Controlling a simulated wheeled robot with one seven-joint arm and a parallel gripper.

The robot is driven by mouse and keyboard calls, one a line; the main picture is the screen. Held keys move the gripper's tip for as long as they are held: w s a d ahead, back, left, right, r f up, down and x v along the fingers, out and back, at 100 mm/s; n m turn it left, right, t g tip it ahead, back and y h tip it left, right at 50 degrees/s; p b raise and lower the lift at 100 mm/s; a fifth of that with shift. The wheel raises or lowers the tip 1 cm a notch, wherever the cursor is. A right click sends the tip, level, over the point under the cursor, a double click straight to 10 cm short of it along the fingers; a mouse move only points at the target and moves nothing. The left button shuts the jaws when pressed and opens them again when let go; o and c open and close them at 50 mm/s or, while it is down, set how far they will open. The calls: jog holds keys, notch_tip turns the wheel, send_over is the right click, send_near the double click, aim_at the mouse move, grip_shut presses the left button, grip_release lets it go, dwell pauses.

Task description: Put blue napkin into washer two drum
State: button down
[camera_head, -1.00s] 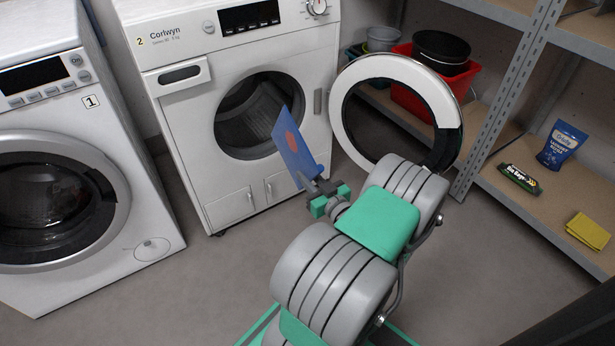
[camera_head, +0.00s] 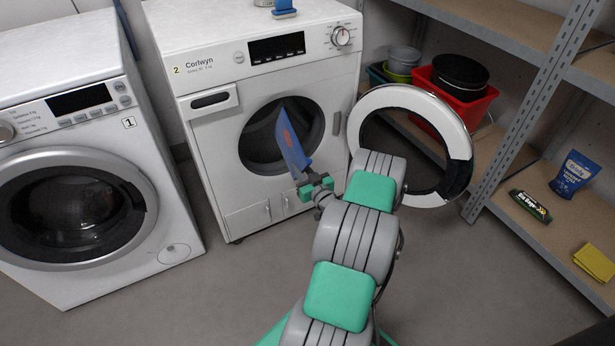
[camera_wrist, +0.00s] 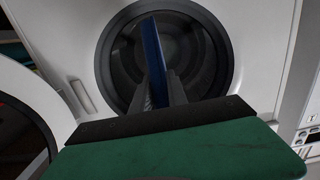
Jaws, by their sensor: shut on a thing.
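The blue napkin (camera_head: 289,140), flat and stiff with a reddish patch, stands up from my gripper (camera_head: 312,181), which is shut on its lower edge. In the wrist view the napkin (camera_wrist: 154,60) shows nearly edge-on between my gripper's fingers (camera_wrist: 160,90), in front of the dark drum opening. Washer two (camera_head: 212,130), white and labelled 2, has its round door (camera_head: 457,182) swung open to the right. Its drum (camera_head: 262,135) is dark and open, partly hidden by the napkin. The napkin appears outside the drum, in front of the opening.
Washer one (camera_head: 100,95) stands at the left with its door (camera_head: 75,205) shut. The open door is close beside my arm.

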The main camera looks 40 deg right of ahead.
jog(key=b+x, duration=0.8)
jog(key=x, duration=1.7)
jog(key=shift+w+d, duration=0.2)
jog(key=shift+w, duration=0.1)
jog(key=shift+f, duration=0.1)
jog(key=shift+f, duration=1.15)
jog(key=c, duration=1.2)
grip_release()
jog(key=shift+c, duration=0.2)
jog(key=shift+s, duration=0.1)
jog(key=p+v, duration=0.4)
jog(key=v, duration=0.3)
jog(key=shift+r, duration=0.15)
jog(key=shift+s+a, duration=0.1)
jog(key=shift+s, duration=0.2)
